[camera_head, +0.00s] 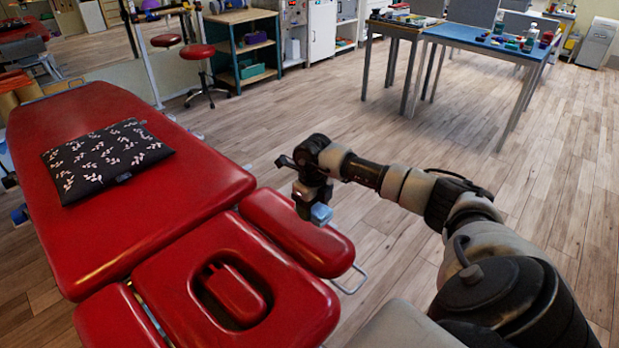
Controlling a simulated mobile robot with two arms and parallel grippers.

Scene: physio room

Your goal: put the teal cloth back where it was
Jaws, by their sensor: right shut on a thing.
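My right gripper (309,202) points down over the outer edge of the red side pad of the treatment table. It is shut on the teal cloth (321,214), which shows as a small pale blue bundle at the fingertips. I cannot tell whether the cloth touches the pad or hangs just above it. My right arm comes in from the lower right. My left gripper is not in view.
The red treatment table (190,225) fills the left, with a black patterned cushion (105,158) on it. The side pad (290,230) lies beside its headrest. A blue table (470,37) with small items, a shelf (243,45) and a red stool (198,52) stand behind. The wooden floor between is clear.

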